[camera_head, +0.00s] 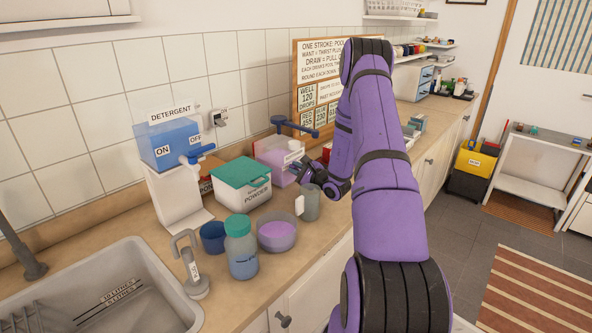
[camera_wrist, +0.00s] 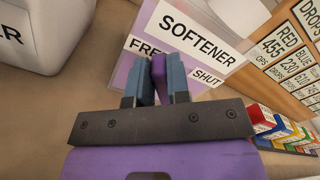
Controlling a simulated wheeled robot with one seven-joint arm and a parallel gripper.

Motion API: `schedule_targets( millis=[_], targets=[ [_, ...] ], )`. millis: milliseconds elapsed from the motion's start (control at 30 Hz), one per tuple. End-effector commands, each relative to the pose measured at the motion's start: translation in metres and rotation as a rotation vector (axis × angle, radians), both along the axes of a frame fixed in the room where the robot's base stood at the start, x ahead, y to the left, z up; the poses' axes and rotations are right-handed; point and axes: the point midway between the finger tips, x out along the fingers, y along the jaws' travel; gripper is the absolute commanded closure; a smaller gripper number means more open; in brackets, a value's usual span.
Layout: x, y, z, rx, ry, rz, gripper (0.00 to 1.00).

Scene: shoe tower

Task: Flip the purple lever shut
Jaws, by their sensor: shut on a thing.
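The softener dispenser (camera_head: 272,152) is a pinkish-purple container on the counter, left of my arm. In the wrist view its labels read SOFTENER (camera_wrist: 190,35), a partly covered "FRE…" on the left, and SHUT (camera_wrist: 207,77) on the right. The purple lever (camera_wrist: 158,72) stands between my two fingers, in front of the "FRE…" label and left of SHUT. My gripper (camera_wrist: 158,68) is shut on the lever. In the head view my gripper (camera_head: 298,176) is at the dispenser's front, and the lever cannot be made out there.
A white powder box with a green lid (camera_head: 241,183), a grey jug (camera_head: 309,202), a purple bowl (camera_head: 276,233) and a teal-capped bottle (camera_head: 241,250) stand nearby. A sign board (camera_head: 297,60) stands behind.

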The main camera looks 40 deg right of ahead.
Motion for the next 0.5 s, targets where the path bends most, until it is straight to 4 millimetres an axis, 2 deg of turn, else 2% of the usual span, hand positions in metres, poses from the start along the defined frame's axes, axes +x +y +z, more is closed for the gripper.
schedule_targets(
  millis=[33,133,500],
  targets=[
    [-0.0011,-0.0003,-0.0013,0.000,0.003,-0.001,0.81],
    [-0.0010,-0.0002,-0.0011,0.001,0.002,-0.001,0.58],
    [-0.0046,-0.0008,-0.0004,0.001,0.001,-0.001,0.57]
  ],
)
